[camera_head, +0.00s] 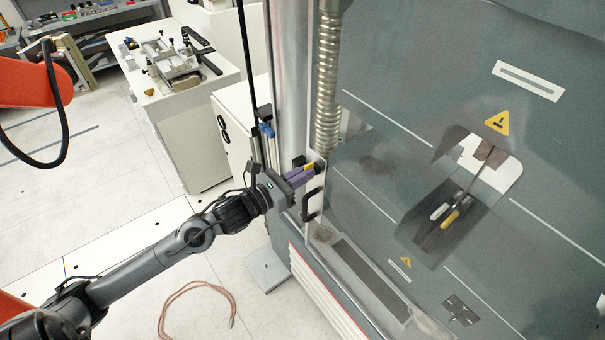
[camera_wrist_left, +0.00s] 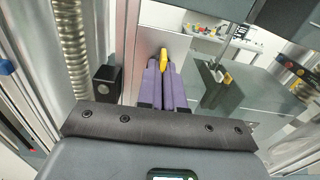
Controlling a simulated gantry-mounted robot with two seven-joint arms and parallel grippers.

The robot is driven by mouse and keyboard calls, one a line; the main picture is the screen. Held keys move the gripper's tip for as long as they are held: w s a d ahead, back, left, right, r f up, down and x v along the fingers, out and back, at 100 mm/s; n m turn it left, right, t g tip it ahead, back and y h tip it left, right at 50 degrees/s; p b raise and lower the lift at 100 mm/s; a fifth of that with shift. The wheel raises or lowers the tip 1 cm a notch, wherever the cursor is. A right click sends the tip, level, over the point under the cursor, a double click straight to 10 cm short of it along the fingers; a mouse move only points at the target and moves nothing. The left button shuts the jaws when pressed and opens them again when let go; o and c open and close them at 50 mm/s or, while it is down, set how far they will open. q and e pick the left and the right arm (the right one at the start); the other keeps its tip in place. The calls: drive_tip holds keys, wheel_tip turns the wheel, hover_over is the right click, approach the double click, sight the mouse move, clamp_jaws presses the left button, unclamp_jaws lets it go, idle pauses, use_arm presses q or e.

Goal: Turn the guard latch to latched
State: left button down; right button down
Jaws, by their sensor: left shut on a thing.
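The guard latch is a small yellow lever (camera_head: 309,167) on the pale upright frame at the left edge of the guard. It also shows in the wrist view (camera_wrist_left: 163,56), upright at the purple fingertips. My left gripper (camera_head: 302,174) has come in from the left and is shut on the latch. Its purple fingers (camera_wrist_left: 162,84) lie close together and hide the latch's lower part. The guard (camera_head: 390,125) is a see-through panel in front of the testing machine and looks closed. My right gripper is not in view.
A black door handle (camera_head: 311,204) sits just below the latch. A ribbed metal hose (camera_head: 328,80) hangs close above the gripper. A white bench with a fixture (camera_head: 180,100) stands at the back left. A looped cable (camera_head: 195,305) lies on the open floor.

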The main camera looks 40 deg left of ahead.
use_arm(q)
drive_tip(key=shift+a+f+n+p, duration=0.1)
drive_tip(key=shift+n+p, duration=0.5)
drive_tip(key=shift+n, duration=2.35)
drive_tip(key=shift+a+f+n+p, duration=0.1)
drive_tip(key=shift+n+p, duration=0.5)
drive_tip(key=shift+n, duration=2.3)
drive_tip(key=shift+a+f+n+p, duration=0.1)
drive_tip(key=shift+n+p, duration=0.5)
drive_tip(key=shift+n, duration=2.35)
drive_tip(key=c, duration=1.3)
unclamp_jaws()
